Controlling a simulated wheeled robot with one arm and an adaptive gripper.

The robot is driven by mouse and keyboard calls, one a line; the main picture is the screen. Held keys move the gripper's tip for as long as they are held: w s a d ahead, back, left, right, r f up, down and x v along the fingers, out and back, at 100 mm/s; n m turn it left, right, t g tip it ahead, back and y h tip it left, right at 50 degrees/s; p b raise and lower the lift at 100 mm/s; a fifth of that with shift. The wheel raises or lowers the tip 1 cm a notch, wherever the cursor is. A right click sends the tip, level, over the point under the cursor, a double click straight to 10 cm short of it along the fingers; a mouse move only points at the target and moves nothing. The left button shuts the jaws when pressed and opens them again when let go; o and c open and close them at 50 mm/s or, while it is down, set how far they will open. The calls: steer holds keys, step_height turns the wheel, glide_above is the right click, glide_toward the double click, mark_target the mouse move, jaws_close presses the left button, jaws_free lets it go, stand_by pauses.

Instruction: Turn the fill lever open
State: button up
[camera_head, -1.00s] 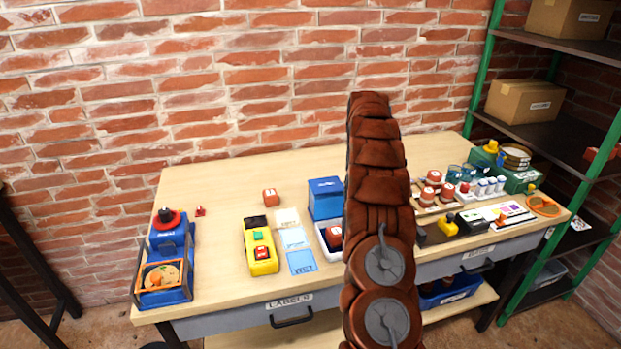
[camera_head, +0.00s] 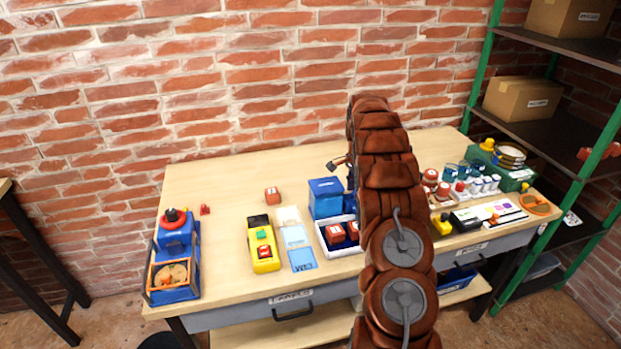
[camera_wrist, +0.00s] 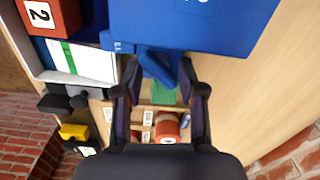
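A large blue box (camera_wrist: 215,25) fills the top of the wrist view, with a small lettered tag on its lower left corner. A blue lever (camera_wrist: 157,68) sticks out from its lower edge. My gripper (camera_wrist: 160,72) is open, with a fingertip on each side of the lever. The lever lies nearer the right finger; I cannot tell whether they touch. In the head view the blue box (camera_head: 325,198) stands on the bench just left of my arm, and the lever is hidden there. A small part of my gripper (camera_head: 338,163) shows above the box.
A white tray (camera_head: 342,252) with red numbered blocks sits in front of the box. A yellow control box (camera_head: 263,252) and cards lie to the left. Jars and small items crowd the bench right of my arm. The bench (camera_head: 235,190) is clear at the back left.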

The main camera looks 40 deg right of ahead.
steer(key=shift+s+r+m+p, duration=0.1)
steer(key=shift+r+m+p, duration=0.1)
steer(key=shift+m+p, duration=0.75)
steer(key=shift+b, duration=0.35)
step_height(320, 180, up, 8)
steer(key=shift+f+b, duration=0.2)
steer(key=shift+b, duration=1)
steer(key=s+a+r+n, duration=0.3)
steer(key=a, duration=0.5)
steer(key=s+a+r+n, duration=0.3)
steer(key=a, duration=0.5)
steer(key=s+a+r+n+g, duration=0.1)
steer(key=s+a+r+n, duration=0.2)
steer(key=a, duration=0.5)
steer(key=shift+r+b, duration=0.25)
steer(key=shift+b, duration=0.1)
steer(key=shift+s, duration=0.1)
